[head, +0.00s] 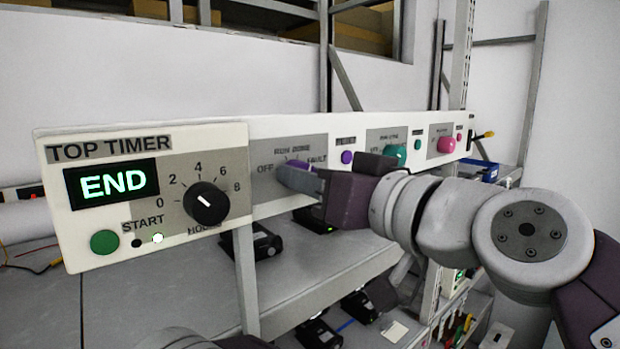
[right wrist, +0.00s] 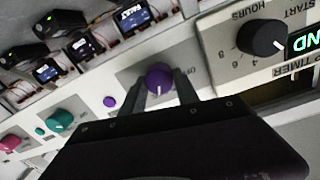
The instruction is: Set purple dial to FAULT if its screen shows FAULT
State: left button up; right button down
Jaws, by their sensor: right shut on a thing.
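The purple dial (head: 297,176) is on the white panel, between the labels OFF and FAULT; the head view shows it partly covered by my right gripper (head: 312,182). In the upside-down right wrist view, the purple dial (right wrist: 158,78) sits between the two fingers of my right gripper (right wrist: 162,84), which is shut on it. The dial's white mark points down in that picture, toward the panel's top edge. A small lit screen (right wrist: 132,17) on the shelf beyond the dial seems to read FAULT, though blurred. My left gripper is not in view.
A top timer box (head: 145,190) reading END, with a black knob (head: 206,203), stands left of the dial. A small purple button (head: 347,157), a teal dial (head: 394,153) and a pink dial (head: 446,145) are to the right. Dark devices stand on the shelf below.

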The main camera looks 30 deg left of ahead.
jog(key=shift+w+r+m, duration=0.1)
jog(key=shift+m, duration=4.1)
jog(key=c, duration=1.3)
grip_release()
jog(key=o, duration=0.4)
